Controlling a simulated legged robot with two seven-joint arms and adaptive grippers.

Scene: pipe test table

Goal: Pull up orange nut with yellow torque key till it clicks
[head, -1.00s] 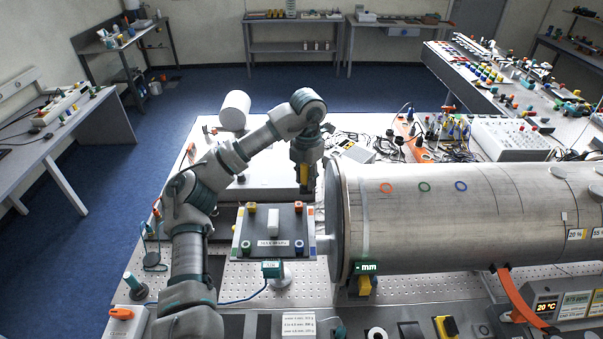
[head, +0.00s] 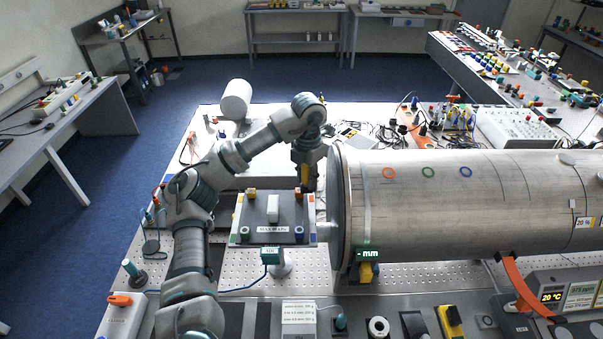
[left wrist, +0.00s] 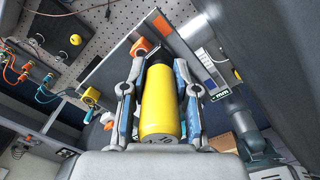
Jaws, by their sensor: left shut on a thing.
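The yellow torque key (left wrist: 162,105) is held upright in my left gripper (head: 306,182), near the far right corner of the test plate (head: 272,212). In the left wrist view the two fingers (left wrist: 155,85) close around the key's yellow body. An orange piece (left wrist: 140,47), apparently the orange nut, shows just beside the key's far end. Whether the key touches or sits around the nut is hidden. In the head view the gripper and key partly cover that corner. My right gripper is not in view.
A large metal pipe (head: 455,200) lies close to the right of the gripper. Other coloured nuts, such as a green one (head: 245,233) and a blue one (head: 298,233), stand on the plate. A small teal-topped device (head: 272,257) stands in front of it.

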